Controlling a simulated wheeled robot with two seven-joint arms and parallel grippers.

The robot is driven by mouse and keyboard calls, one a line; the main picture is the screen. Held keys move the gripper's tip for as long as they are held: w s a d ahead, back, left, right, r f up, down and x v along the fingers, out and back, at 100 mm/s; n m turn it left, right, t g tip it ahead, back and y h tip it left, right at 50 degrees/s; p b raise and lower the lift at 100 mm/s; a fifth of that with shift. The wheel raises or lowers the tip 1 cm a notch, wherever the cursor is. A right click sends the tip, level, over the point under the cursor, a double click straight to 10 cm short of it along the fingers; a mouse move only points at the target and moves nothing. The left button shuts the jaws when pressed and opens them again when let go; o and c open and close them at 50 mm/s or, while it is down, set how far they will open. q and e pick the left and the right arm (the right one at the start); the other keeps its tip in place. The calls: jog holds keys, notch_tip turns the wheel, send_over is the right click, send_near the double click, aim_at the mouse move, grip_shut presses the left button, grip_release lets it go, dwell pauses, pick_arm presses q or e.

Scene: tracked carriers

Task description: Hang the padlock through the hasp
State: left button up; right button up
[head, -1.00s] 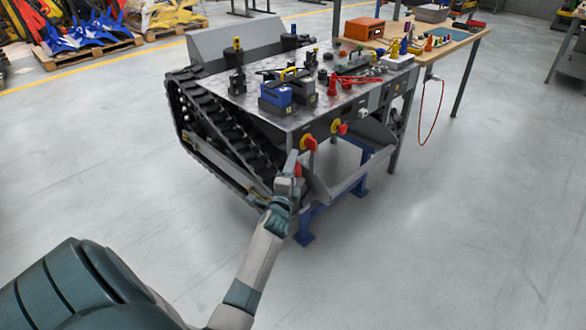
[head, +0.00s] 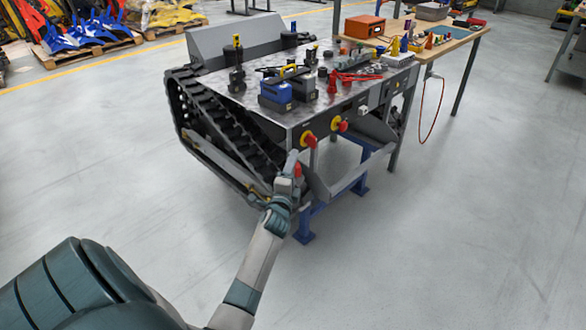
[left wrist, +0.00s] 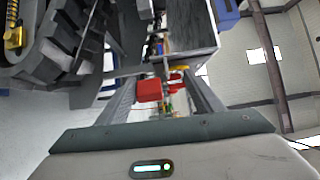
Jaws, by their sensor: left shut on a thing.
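My left gripper (head: 292,168) is at the near front corner of the tracked carrier, below and left of the nearer red-and-yellow rotary switch (head: 308,139). It is shut on a small red block-shaped body, which I take as the padlock (head: 298,172). In the left wrist view the red padlock (left wrist: 149,91) shows between the two grey fingers. Another red part with yellow shows just beyond it, and I cannot tell whether they touch. The shackle is not clear. I cannot pick out the hasp. My right gripper is not in view.
The carrier's metal top (head: 235,98) bears a blue box (head: 275,95), red tools and dark fittings. A second red-and-yellow switch (head: 338,124) is farther right on the front. The black track (head: 225,130) is left of my gripper. A wooden workbench (head: 455,42) stands behind. The near floor is clear.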

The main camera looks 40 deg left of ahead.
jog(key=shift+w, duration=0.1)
pick_arm(q)
jog(key=shift+f+b, duration=0.6)
jog(key=shift+f, duration=0.1)
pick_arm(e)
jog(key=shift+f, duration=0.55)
pick_arm(q)
jog(key=o, duration=1.1)
jog(key=v, duration=1.7)
jog(key=shift+s+d, duration=0.1)
jog(key=shift+s, duration=0.1)
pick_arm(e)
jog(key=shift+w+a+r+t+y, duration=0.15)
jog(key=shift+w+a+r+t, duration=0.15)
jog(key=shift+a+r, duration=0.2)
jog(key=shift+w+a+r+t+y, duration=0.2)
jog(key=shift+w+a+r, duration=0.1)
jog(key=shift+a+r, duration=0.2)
